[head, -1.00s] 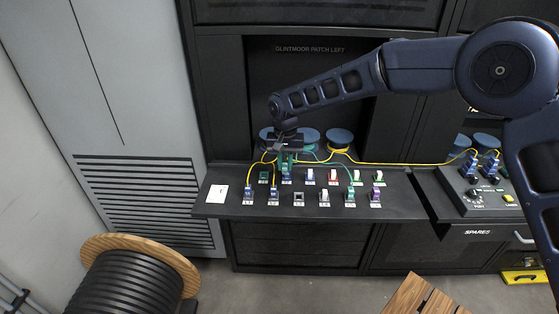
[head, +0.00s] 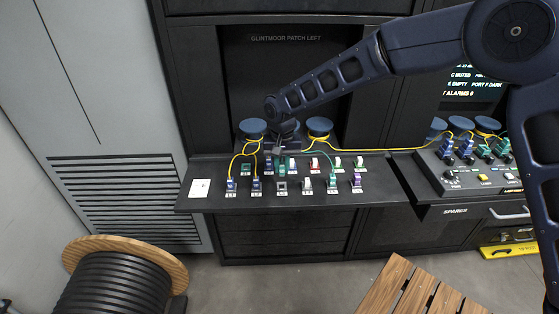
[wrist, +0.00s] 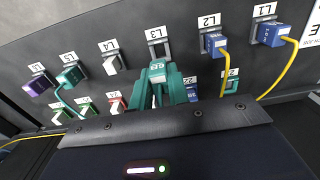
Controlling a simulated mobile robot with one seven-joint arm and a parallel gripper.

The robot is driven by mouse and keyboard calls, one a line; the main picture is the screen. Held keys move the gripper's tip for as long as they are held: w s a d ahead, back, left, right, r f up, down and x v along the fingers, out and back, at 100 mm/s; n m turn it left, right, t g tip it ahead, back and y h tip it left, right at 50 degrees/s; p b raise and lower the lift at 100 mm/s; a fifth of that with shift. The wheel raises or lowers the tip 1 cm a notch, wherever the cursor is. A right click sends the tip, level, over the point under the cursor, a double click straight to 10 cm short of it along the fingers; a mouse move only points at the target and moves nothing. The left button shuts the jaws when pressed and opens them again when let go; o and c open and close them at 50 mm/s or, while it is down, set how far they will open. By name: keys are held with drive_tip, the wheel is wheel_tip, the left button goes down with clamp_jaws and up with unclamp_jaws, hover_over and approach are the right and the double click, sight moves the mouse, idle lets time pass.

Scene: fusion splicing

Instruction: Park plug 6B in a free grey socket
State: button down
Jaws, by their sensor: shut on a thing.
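My gripper (head: 282,160) is shut on a green plug with a white tag, and the plug also shows in the wrist view (wrist: 157,76). The tag looks like 6B but is small. The plug hangs over the shelf, just behind the front row. The grey socket (head: 281,187) labelled L3 is empty, and it also shows in the wrist view (wrist: 159,46), close beyond the plug. The plug appears apart from the socket. The gripper's fingers partly hide the plug's sides and the back row.
Blue plugs with yellow cables (wrist: 214,44) fill L1 and L2. A white part (wrist: 112,65) is at L4, a green plug (wrist: 70,76) at L5 and a purple one (wrist: 39,85) at L6. An empty green socket (head: 246,169) is in the back row.

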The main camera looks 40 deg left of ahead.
drive_tip(key=shift+f, duration=2.35)
drive_tip(key=shift+f, duration=0.55)
drive_tip(key=c, duration=1.3)
unclamp_jaws()
drive_tip(key=shift+o, duration=0.2)
drive_tip(key=shift+r, duration=0.1)
wheel_tip(320, 180, up, 11)
drive_tip(key=shift+f, duration=0.2)
